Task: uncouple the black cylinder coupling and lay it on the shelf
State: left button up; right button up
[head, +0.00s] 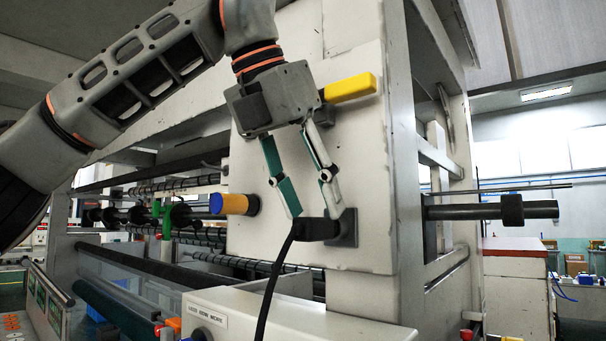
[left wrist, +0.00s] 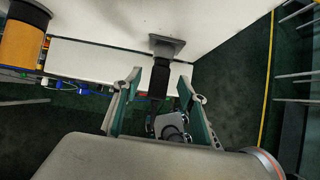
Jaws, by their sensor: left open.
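The black cylinder coupling (head: 314,229) sits against a dark square plate (head: 343,228) on the white machine panel, with a black cable hanging from it. In the left wrist view the coupling (left wrist: 160,76) stands out from its plate (left wrist: 167,42). My left gripper (head: 318,213) is open, pointing down, with its fingertips at the coupling's upper edge in the head view. In the left wrist view the open fingers (left wrist: 158,90) lie on either side of the coupling with gaps showing. I cannot tell whether a finger touches it. My right gripper is out of view.
A yellow handle (head: 350,88) juts from the panel just beside my left gripper. An orange cylinder with a blue end (head: 233,203) sticks out at the left. A flat-topped white housing (head: 300,315) lies below; I cannot tell whether it is the shelf.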

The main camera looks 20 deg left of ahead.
pick_arm(q)
jog(key=shift+x, duration=1.6)
jog(key=c, duration=1.1)
grip_shut()
